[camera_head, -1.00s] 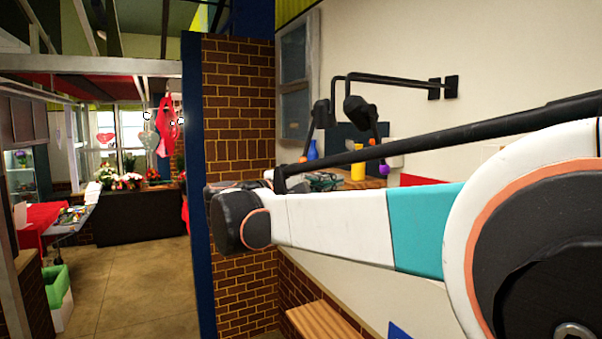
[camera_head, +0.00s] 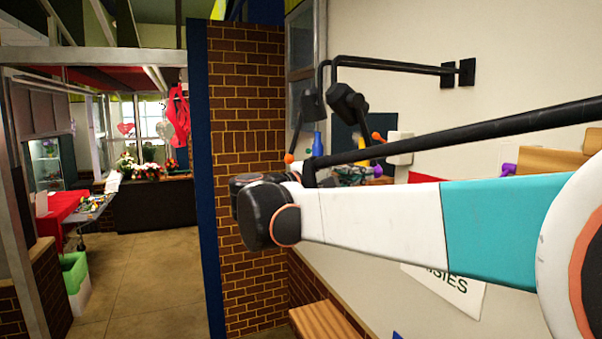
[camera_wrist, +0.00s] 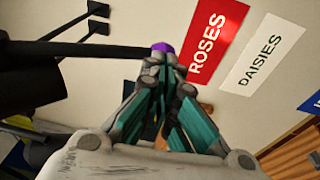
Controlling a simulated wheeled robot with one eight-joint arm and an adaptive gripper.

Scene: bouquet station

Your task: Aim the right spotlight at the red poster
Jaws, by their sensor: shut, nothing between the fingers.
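Two black spotlights hang on bent wall arms in the head view, the left one (camera_head: 311,105) and the right one (camera_head: 347,98). A large black body, seemingly a spotlight head (camera_wrist: 35,75), fills the left of the wrist view.
A white DAISIES poster (camera_wrist: 262,45) hangs beside the red one. A brick pillar (camera_head: 245,120) stands left of the spotlights. A wooden bench (camera_head: 325,320) is below. Open floor (camera_head: 150,270) lies to the left.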

